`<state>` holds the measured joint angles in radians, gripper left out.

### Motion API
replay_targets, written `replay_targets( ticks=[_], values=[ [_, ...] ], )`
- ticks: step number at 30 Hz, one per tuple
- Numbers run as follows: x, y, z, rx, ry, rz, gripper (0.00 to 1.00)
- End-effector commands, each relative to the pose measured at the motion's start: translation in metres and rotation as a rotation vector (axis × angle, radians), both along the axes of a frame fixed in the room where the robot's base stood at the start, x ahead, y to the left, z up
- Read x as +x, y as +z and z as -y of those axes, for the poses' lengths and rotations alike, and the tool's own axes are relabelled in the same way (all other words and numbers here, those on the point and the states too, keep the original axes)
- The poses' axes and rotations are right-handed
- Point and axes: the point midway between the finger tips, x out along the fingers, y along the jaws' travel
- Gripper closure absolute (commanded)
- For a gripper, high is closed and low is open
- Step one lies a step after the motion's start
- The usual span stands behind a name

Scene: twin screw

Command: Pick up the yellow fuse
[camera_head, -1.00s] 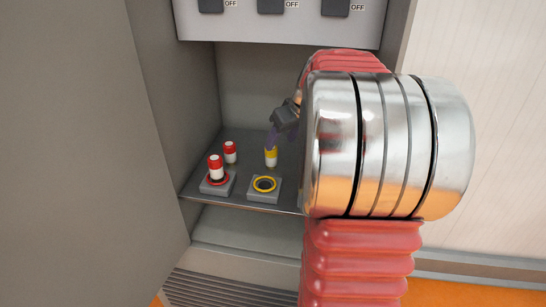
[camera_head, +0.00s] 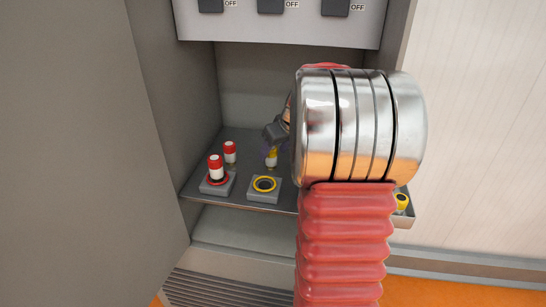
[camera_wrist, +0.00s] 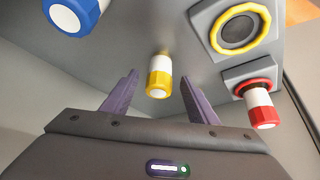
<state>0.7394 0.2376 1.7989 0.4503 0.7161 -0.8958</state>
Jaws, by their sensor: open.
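The yellow fuse (camera_head: 271,162), white with a yellow cap, stands on the cabinet shelf behind the yellow-ringed socket (camera_head: 264,184). In the wrist view my gripper (camera_wrist: 157,78) is open, with one finger on each side of the yellow fuse (camera_wrist: 159,77) in the picture. I see no finger touching it. I cannot tell how deep the fuse sits between them. The yellow-ringed socket (camera_wrist: 239,30) is empty.
A red fuse (camera_head: 216,168) stands in the red-ringed socket at left, with another red fuse (camera_head: 229,152) behind it. A blue fuse (camera_wrist: 75,14) shows in the wrist view. Another yellow-ringed part (camera_head: 401,202) is at the shelf's right end. The left wall and switch panel (camera_head: 280,22) bound the space.

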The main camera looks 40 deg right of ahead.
Motion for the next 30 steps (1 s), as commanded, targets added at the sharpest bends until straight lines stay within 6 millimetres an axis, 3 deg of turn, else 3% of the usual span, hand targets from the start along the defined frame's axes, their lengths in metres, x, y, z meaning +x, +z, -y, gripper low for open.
replay_targets(
  ticks=[10, 26, 30],
  values=[
    [0.02, -0.033, 0.003, 0.001, 0.0, -0.002, 0.46],
    [0.021, -0.033, 0.004, 0.001, -0.001, -0.001, 0.46],
    [0.02, -0.033, 0.004, 0.001, -0.001, -0.001, 0.54]
  ],
)
